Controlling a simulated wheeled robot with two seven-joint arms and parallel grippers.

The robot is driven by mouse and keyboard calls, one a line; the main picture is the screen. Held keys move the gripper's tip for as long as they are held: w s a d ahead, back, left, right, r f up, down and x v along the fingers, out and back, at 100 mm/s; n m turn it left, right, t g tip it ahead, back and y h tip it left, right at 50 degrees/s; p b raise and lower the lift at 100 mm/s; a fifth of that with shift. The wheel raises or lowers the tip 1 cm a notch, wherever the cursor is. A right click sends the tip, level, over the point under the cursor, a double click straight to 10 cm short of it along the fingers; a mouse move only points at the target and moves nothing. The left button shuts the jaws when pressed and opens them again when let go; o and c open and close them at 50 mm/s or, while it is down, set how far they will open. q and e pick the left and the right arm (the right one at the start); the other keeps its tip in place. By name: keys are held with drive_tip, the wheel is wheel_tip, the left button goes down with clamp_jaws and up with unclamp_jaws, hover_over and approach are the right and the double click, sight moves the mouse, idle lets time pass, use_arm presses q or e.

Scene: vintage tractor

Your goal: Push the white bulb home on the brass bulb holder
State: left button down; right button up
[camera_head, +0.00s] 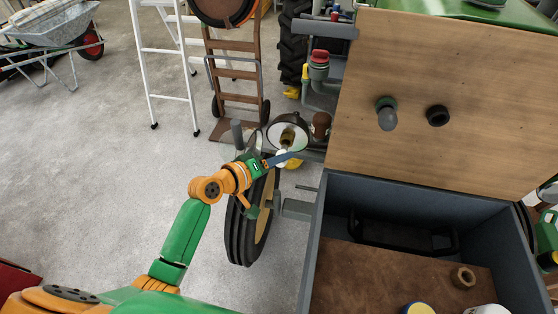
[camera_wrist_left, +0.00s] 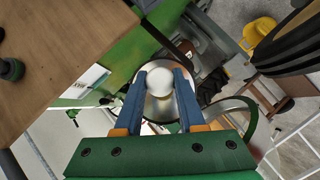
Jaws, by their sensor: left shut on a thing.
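My left gripper (camera_head: 287,157) reaches in from the left and is shut on the white bulb (camera_head: 282,157). In the left wrist view, the round white bulb (camera_wrist_left: 160,82) sits between the two blue fingers (camera_wrist_left: 160,90). The brass bulb holder (camera_head: 287,136) shows inside the round headlamp dish (camera_head: 302,125) in the head view, just above the bulb. In the left wrist view, the silver dish (camera_wrist_left: 160,108) lies behind the bulb, and the bulb hides the holder. I cannot tell whether bulb and holder touch. My right gripper is not in view.
A front wheel (camera_head: 238,235) stands below the gripper. An upright wooden board (camera_head: 450,95) and an open grey box (camera_head: 312,240) are close on the right. A hand truck (camera_head: 235,85) and white ladder (camera_head: 165,65) stand behind.

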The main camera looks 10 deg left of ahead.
use_arm(q)
drive_tip(key=shift+w, duration=0.3)
drive_tip(key=shift+w, duration=0.35)
drive_tip(key=shift+w+b, duration=0.3)
drive_tip(key=shift+b, duration=0.1)
drive_tip(key=shift+w, duration=0.4)
drive_tip(key=shift+c, duration=2.1)
unclamp_jaws()
